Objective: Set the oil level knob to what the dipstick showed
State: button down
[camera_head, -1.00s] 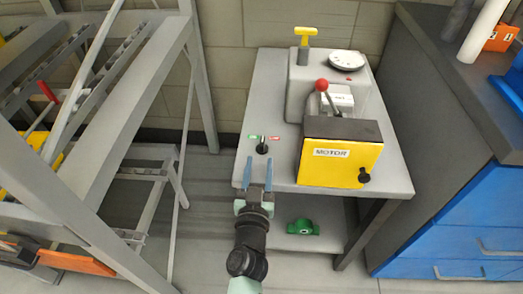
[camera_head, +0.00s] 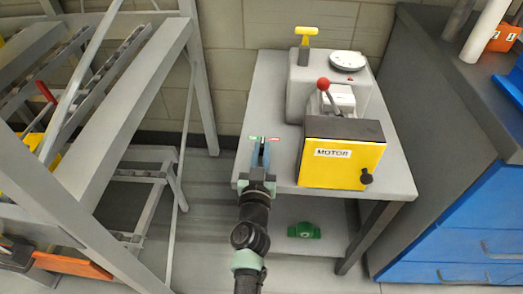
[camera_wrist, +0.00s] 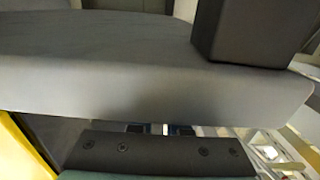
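The black switch knob (camera_head: 263,142) stands on the grey tabletop (camera_head: 262,95) between a green label (camera_head: 252,138) and a red label (camera_head: 274,140). My gripper (camera_head: 262,152) reaches over the table's front left; its blue fingers are close together and appear shut on this knob, mostly hiding it. Which way the knob points is hidden. The yellow-handled dipstick (camera_head: 307,33) stands upright in the grey housing. A round white dial (camera_head: 347,60) is on top of the housing; its reading is too small to tell. The wrist view shows mainly a grey surface, with no clear knob.
A yellow MOTOR box (camera_head: 335,172) with a black knob (camera_head: 366,177) stands right of my gripper. A red-balled lever (camera_head: 323,84) rises behind it. A green part (camera_head: 304,230) lies on the lower shelf. A grey rack (camera_head: 130,110) stands left, a blue cabinet (camera_head: 465,215) right.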

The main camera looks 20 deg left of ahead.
jog(key=shift+f+b, duration=0.1)
jog(key=shift+b, duration=0.45)
jog(key=shift+n+y+b, duration=0.3)
jog(key=shift+y+b, duration=0.2)
jog(key=shift+b, duration=0.2)
jog(key=b, duration=0.2)
jog(key=shift+w+d+f+n+g+y+b, duration=0.1)
jog(key=shift+d+n+g+y+b, duration=0.05)
jog(key=shift+n+g+y+b, duration=0.2)
jog(key=shift+n+y+b, duration=0.25)
jog(key=shift+y+b, duration=0.2)
jog(key=shift+b, duration=0.75)
jog(key=shift+w+d+n+g+y+b, duration=0.1)
jog(key=shift+n+g+y+b, duration=0.4)
jog(key=shift+b, duration=0.65)
jog(key=shift+r+y+b, duration=0.3)
jog(key=shift+r+b, duration=0.05)
jog(key=shift+b, duration=0.35)
jog(key=c, duration=0.9)
grip_release()
jog(key=shift+f, duration=0.1)
